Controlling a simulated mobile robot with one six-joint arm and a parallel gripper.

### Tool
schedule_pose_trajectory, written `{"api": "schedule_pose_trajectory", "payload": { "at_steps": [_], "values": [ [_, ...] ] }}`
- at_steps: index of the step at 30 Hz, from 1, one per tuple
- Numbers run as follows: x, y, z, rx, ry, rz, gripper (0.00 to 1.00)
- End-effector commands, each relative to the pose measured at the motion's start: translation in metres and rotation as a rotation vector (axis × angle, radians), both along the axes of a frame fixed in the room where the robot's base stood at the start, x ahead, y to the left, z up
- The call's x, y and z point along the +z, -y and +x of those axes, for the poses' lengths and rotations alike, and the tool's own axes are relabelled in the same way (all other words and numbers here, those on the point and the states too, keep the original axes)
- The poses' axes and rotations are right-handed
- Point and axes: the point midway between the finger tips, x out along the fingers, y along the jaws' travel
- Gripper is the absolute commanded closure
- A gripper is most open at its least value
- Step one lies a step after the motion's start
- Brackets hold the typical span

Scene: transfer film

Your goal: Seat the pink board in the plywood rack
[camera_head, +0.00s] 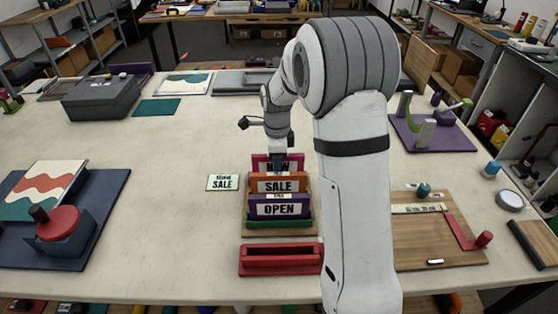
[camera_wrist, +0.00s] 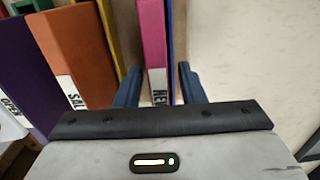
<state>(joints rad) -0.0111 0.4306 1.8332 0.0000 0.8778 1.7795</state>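The pink board (camera_head: 258,161) stands upright at the back of the plywood rack (camera_head: 310,205), behind the orange SALE board (camera_head: 263,186) and the purple OPEN board (camera_head: 262,211). My gripper (camera_head: 279,165) is low over the pink board, covering part of its lettering. In the wrist view, the pink board (camera_wrist: 154,40) runs between the two blue fingers of my gripper (camera_wrist: 160,85). The fingers are apart, with a gap visible beside the board. Whether the board's lower edge sits fully in a slot is hidden.
A red slotted holder (camera_head: 280,260) stands in front of the rack. A small SALE card (camera_head: 222,183) lies to its left. A wooden board with small parts (camera_head: 420,240) lies at right, and a navy mat (camera_head: 105,195) at left.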

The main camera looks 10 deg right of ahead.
Motion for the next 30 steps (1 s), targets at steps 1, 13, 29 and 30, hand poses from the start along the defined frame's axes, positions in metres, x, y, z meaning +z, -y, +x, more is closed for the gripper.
{"api": "schedule_pose_trajectory", "payload": {
  "at_steps": [1,13,29,30],
  "values": [
    [0.0,0.0,0.0,0.0,0.0,0.0,0.64],
    [0.053,0.0,0.001,0.0,0.006,0.0,0.64],
    [0.128,0.0,-0.009,0.054,0.01,0.0,0.64],
    [0.132,0.0,-0.016,0.099,0.017,0.0,0.64]
  ]
}}
